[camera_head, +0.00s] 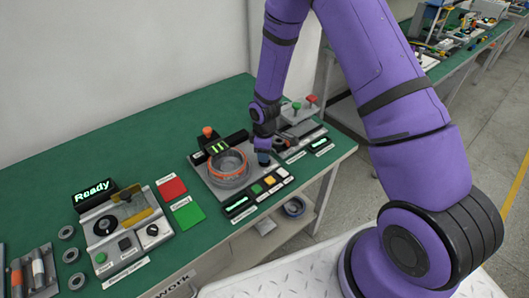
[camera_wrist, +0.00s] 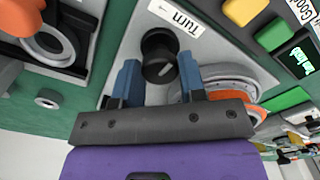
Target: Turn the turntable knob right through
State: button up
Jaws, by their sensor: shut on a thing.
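The turntable knob (camera_wrist: 158,48) is black and round with a pale pointer mark, just below a white label reading "Turn" with an arrow. My gripper (camera_wrist: 159,70) has its two blue fingers on either side of the knob, shut on it. In the head view, my gripper (camera_head: 263,158) reaches down at the right of the turntable station, and it hides the knob there. The round grey and orange part (camera_head: 228,168) sits on the station left of my gripper. It also shows in the wrist view (camera_wrist: 228,75), partly behind the right finger.
Green, yellow and white buttons (camera_head: 269,180) and lit displays line the station's front. An orange button (camera_head: 207,131) stands behind the round part. A second station with a "Ready" display (camera_head: 93,191) and red and green pads are to the left on the green bench (camera_head: 120,152).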

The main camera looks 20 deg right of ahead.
jog(key=m, duration=1.8)
jog(key=shift+m, duration=0.3)
jog(key=m, duration=0.9)
jog(key=shift+m, duration=0.4)
jog(key=m, duration=0.4)
jog(key=shift+m, duration=2.5)
